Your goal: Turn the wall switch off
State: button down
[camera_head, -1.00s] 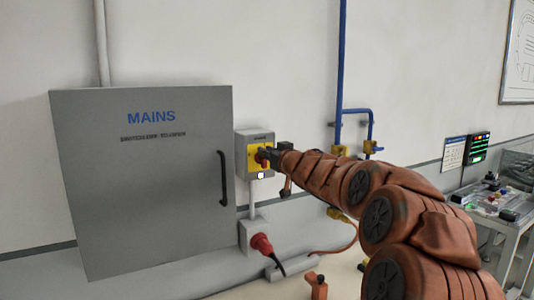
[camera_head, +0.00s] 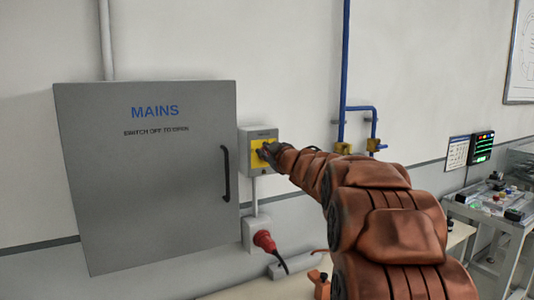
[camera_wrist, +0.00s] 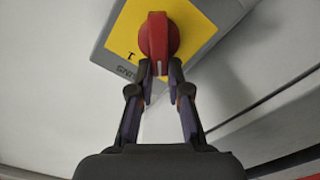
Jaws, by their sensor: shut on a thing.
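The wall switch is a grey box with a yellow plate (camera_wrist: 192,25) and a red rotary knob (camera_wrist: 158,32). In the head view the switch box (camera_head: 246,136) hangs right of the MAINS cabinet, and my gripper (camera_head: 268,151) covers its knob. In the wrist view the two fingertips of my gripper (camera_wrist: 159,72) are closed around the lower end of the knob's grip. A pale line on the knob points toward my gripper. An "I" mark shows on the plate to the lower left of the knob. The box looks tilted in that view.
The grey MAINS cabinet (camera_head: 145,190) with a black handle (camera_head: 226,174) stands just left of the switch. A red plug (camera_head: 264,241) sits in a socket box below. A blue pipe (camera_head: 346,70) runs up the wall at right. A cluttered workbench (camera_head: 490,212) stands farther right.

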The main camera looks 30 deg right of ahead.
jog(key=n+b, duration=0.1)
jog(key=n, duration=0.2)
jog(key=f+n+b, duration=0.1)
jog(key=n+b, duration=0.1)
jog(key=n, duration=0.1)
jog(key=a+f+n+b, duration=0.1)
jog(key=n+b, duration=0.1)
jog(key=n, duration=0.2)
dwell(0.7)
jog(key=c, duration=1.1)
grip_release()
jog(key=shift+s+a, duration=0.15)
jog(key=shift+s, duration=1.85)
jog(key=shift+s+a, duration=0.2)
jog(key=shift+s, duration=1.75)
jog(key=shift+s+a, duration=0.15)
jog(key=shift+s, duration=1.85)
